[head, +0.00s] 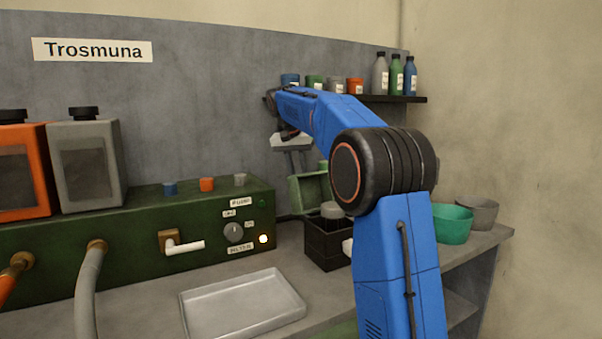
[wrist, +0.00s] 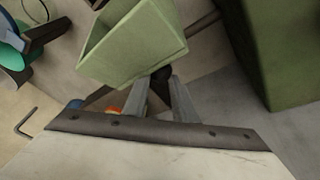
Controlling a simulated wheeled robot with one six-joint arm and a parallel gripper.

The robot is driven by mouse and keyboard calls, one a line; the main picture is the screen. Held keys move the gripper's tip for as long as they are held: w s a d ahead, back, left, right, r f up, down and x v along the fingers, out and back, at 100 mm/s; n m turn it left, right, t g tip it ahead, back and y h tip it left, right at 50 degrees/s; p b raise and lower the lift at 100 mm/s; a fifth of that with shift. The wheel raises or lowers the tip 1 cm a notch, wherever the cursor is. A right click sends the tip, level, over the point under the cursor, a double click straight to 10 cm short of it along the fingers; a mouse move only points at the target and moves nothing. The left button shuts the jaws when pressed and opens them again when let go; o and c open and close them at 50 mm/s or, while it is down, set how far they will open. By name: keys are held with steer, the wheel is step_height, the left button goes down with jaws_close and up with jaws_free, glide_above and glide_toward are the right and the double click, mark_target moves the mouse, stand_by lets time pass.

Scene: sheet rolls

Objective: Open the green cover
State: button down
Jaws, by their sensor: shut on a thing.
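The green cover (head: 308,192) stands tilted up at the back left of a dark box (head: 328,258), its hollow side showing. A grey-topped container (head: 331,210) shows in the box's opening. My gripper (head: 299,165) is just above and behind the cover, pointing down. In the wrist view the cover (wrist: 140,45) is just beyond the fingertips. My gripper (wrist: 162,84) there is shut on a dark knob (wrist: 160,76) at the cover's edge. The exact contact is partly hidden by the fingers.
A green machine (head: 130,225) with a dial and white-handled tap stands left of the box. A metal tray (head: 242,305) lies in front. Teal (head: 453,225) and grey (head: 478,212) tubs stand at right. A shelf (head: 395,98) with bottles and jars is behind my arm.

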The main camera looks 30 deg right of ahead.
steer(key=shift+w+a+f, duration=0.45)
steer(key=shift+a+f, duration=0.05)
steer(key=shift+f, duration=0.15)
steer(key=c, duration=1.8)
jaws_free()
steer(key=o, duration=0.4)
steer(key=shift+w+a, duration=0.15)
steer(key=shift+a, duration=0.05)
steer(key=shift+f, duration=0.1)
steer(key=shift+s+d, duration=0.2)
steer(key=shift+d, duration=0.05)
steer(key=v, duration=1.8)
steer(key=shift+d+r, duration=0.25)
steer(key=shift+r, duration=0.1)
